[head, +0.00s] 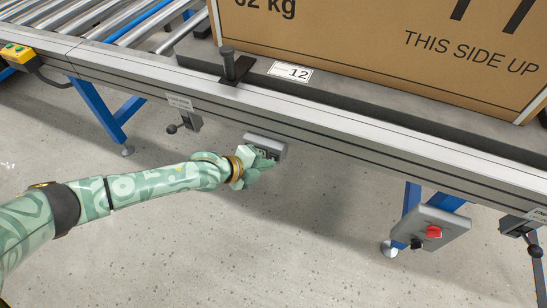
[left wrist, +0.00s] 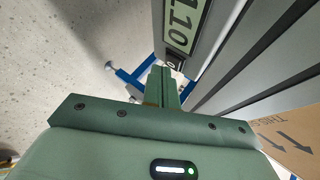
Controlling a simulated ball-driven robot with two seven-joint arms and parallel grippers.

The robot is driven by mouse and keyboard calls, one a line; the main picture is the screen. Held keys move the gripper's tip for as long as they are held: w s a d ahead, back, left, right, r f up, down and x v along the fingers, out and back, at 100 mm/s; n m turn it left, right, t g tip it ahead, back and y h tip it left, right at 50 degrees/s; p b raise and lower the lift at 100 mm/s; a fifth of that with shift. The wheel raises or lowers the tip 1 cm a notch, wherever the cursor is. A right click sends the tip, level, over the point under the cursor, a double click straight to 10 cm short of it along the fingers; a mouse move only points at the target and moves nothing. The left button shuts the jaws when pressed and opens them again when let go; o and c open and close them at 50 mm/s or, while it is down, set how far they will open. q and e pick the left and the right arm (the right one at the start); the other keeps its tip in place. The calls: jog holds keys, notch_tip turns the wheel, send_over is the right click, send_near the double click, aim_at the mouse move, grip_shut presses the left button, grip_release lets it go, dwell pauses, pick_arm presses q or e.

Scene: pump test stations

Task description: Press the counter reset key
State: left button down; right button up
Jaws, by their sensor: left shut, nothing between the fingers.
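The counter (head: 262,138) is a small grey box on the side rail of the conveyor, in the middle of the head view. My left gripper (head: 268,163) is shut and empty, directly in front of the counter, and hides much of its face. In the left wrist view the counter's pale green display (left wrist: 185,27) shows dark digits, partly cut off by the frame. A small dark key (left wrist: 170,66) with a pale mark sits below the display, close to the tips of my left gripper (left wrist: 163,75). I cannot tell whether the tips touch it. My right gripper is not in view.
A large cardboard box (head: 380,50) stands on the conveyor (head: 330,125). A grey switch box (head: 440,228) with a red knob hangs at the lower right. A yellow button box (head: 17,53) is at the far left. The floor in front is clear.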

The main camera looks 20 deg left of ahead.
pick_arm(q)
jog(key=shift+w+b, duration=0.35)
jog(key=shift+w, duration=0.1)
dwell(0.5)
dwell(0.3)
jog(key=shift+s+p, duration=0.65)
jog(key=shift+s, duration=0.2)
